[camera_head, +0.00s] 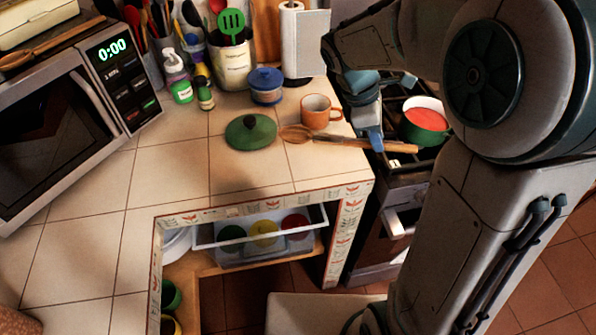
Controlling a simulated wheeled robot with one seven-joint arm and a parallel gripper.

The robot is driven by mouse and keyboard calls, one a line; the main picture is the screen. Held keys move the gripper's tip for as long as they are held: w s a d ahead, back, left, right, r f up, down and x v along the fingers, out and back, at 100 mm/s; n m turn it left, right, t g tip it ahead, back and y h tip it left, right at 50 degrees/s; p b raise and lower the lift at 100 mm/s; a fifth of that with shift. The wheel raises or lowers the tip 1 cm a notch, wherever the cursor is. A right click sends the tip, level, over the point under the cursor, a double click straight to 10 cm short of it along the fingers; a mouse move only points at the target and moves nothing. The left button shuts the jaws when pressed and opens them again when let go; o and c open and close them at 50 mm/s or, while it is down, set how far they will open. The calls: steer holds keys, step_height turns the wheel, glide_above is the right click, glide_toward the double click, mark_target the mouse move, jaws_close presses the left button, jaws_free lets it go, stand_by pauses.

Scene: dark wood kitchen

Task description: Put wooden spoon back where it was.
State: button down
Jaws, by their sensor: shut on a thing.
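A wooden spoon (335,140) is held over the right end of the tiled counter. Its bowl is to the left, next to a green lid, and its handle points right toward the stove. My gripper (374,138) is shut on the spoon's handle, near the counter's right edge. Whether the bowl touches the counter cannot be told. Another wooden spoon (40,46) lies on top of the microwave at the upper left.
The green lid (251,132), an orange mug (320,112) and a blue-lidded jar (266,87) stand on the counter. A green pot with red contents (425,122) sits on the stove. Utensil holders (231,62) and bottles stand behind. The counter's left middle is clear.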

steer(key=shift+s+a+f+p, duration=0.1)
steer(key=shift+s+a+f, duration=0.45)
steer(key=shift+a+f, duration=1.1)
steer(key=shift+s+a+f+p, duration=0.15)
steer(key=shift+s+a+f, duration=0.45)
steer(key=shift+a+f, duration=1.05)
steer(key=shift+s+a+f+p, duration=0.1)
steer(key=shift+s+a+f, duration=0.45)
steer(key=shift+a+f, duration=1.1)
steer(key=shift+d+f, duration=0.1)
steer(key=shift+f, duration=0.15)
steer(key=c, duration=1.3)
jaws_free()
steer(key=shift+r, duration=0.15)
